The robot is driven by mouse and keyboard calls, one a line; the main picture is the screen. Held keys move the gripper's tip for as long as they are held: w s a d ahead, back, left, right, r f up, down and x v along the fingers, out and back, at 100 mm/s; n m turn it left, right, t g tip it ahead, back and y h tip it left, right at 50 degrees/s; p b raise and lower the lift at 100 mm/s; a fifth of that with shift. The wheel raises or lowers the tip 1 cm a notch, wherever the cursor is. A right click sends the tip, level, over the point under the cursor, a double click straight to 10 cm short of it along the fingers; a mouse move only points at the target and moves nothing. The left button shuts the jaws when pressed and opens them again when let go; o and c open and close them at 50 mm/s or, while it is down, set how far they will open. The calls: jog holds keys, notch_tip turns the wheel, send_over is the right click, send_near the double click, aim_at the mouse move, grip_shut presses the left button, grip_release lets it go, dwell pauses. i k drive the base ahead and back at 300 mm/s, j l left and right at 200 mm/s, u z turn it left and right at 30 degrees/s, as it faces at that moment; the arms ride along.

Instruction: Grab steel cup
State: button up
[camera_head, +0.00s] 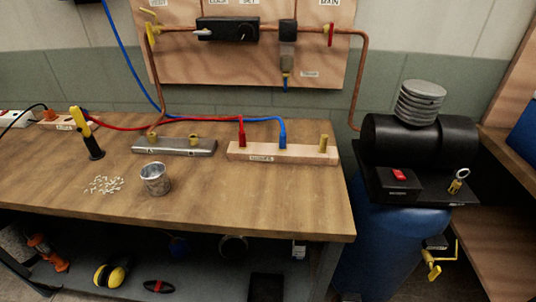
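The steel cup (155,179) stands upright on the wooden workbench (250,200), left of the middle and near the front. It is a small shiny metal cup with its open rim facing up. Its inside is too small to make out clearly. A scatter of small pale pieces (104,185) lies on the bench just left of it. My gripper does not show in the head view.
Behind the cup lie a grey metal bar (174,147) and a wooden block (283,153) with red and blue hoses. A yellow-black tool (87,134) stands at left. A black compressor (418,139) is at right. The front right of the bench is clear.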

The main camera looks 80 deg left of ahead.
aim_at(154, 175)
jog(key=u, duration=3.1)
jog(key=i+u, duration=0.1)
jog(key=u, duration=0.15)
jog(key=i+u, duration=0.1)
jog(key=u, duration=0.2)
